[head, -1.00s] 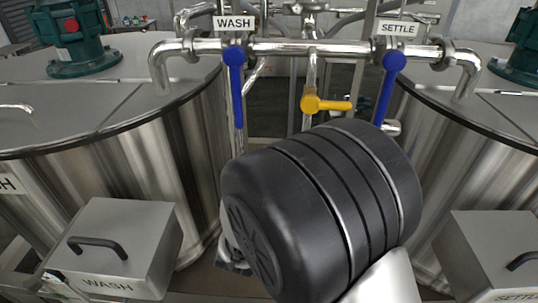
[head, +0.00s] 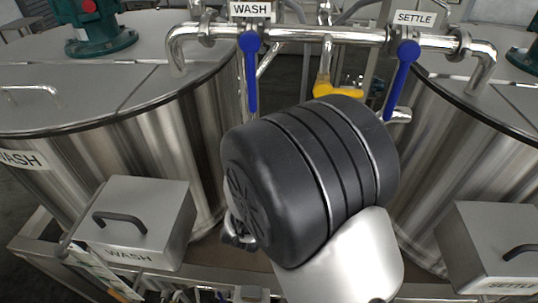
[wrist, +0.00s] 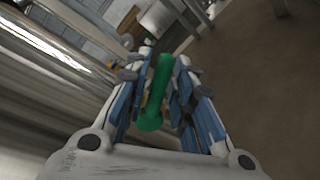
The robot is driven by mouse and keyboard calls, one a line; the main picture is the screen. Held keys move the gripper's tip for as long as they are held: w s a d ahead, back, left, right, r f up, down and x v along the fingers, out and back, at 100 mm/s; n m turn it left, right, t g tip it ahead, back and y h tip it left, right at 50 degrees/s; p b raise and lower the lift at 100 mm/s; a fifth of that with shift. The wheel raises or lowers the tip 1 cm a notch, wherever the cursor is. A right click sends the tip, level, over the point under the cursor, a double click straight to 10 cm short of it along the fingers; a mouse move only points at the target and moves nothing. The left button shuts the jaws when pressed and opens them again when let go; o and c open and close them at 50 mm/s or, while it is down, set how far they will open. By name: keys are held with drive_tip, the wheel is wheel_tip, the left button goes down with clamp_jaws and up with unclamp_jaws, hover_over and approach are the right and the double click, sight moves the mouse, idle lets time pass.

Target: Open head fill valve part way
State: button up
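In the wrist view a green lever handle (wrist: 157,92) lies lengthwise between the two fingers of my gripper (wrist: 162,62). The fingers stand apart, with a gap showing beside the handle, and I see no clear grip on it. No label naming the head fill valve is readable, so I cannot tell for certain that this is its handle. In the head view my gripper and the green handle are hidden behind my thick black arm joint. Two blue levers hang down on the pipe, one under the WASH plate (head: 251,76) and one under SETTLE (head: 399,80). A yellow lever (head: 338,91) points right.
Steel tanks stand at left (head: 120,125) and right (head: 480,135), joined by a steel pipe (head: 300,35). Grey boxes marked WASH (head: 140,225) and SETTLE (head: 490,250) stand in front. In the wrist view open floor (wrist: 265,75) lies at the right.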

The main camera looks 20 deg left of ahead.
drive_tip(key=shift+o, duration=0.9)
drive_tip(key=v, duration=1.2)
